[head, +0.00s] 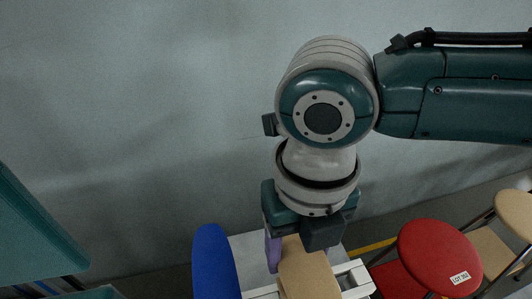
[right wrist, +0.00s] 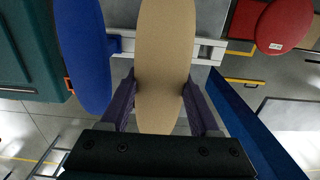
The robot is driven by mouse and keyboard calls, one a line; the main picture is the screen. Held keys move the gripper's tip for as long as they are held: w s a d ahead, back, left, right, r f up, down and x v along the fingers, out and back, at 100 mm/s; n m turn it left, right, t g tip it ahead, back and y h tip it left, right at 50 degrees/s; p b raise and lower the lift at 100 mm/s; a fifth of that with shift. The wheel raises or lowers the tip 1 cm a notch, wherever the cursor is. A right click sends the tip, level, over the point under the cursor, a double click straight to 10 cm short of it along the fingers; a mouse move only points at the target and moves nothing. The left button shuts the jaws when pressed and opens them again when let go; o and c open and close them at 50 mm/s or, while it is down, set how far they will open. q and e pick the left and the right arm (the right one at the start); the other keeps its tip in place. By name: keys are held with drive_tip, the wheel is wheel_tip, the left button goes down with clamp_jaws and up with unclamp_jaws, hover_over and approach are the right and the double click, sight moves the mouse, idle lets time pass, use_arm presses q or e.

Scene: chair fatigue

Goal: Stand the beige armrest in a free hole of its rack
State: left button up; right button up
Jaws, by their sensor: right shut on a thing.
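The beige armrest (head: 306,276) is a long padded oval at the bottom of the head view. My right gripper (head: 288,258) points down and is shut on it. In the right wrist view the beige armrest (right wrist: 163,45) lies between the two purple fingers of the gripper (right wrist: 158,88). A white rack (head: 355,281) shows beside and below it; its bar (right wrist: 206,50) passes behind the armrest. My left gripper is not in view.
A blue armrest (head: 214,262) stands just left of the beige one, with a gap between. A plain wall (head: 130,110) fills the back.

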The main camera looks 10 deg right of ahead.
drive_tip(key=shift+f+b, duration=0.7)
drive_tip(key=shift+f, duration=0.25)
drive_tip(key=shift+f+b, duration=0.95)
drive_tip(key=shift+f, duration=0.3)
drive_tip(key=o, duration=1.4)
drive_tip(key=shift+c, duration=0.2)
drive_tip(key=shift+r, duration=0.1)
wheel_tip(320, 180, up, 9)
drive_tip(key=shift+r+p, duration=0.1)
drive_tip(key=shift+p, duration=0.5)
drive_tip(key=shift+r, duration=0.35)
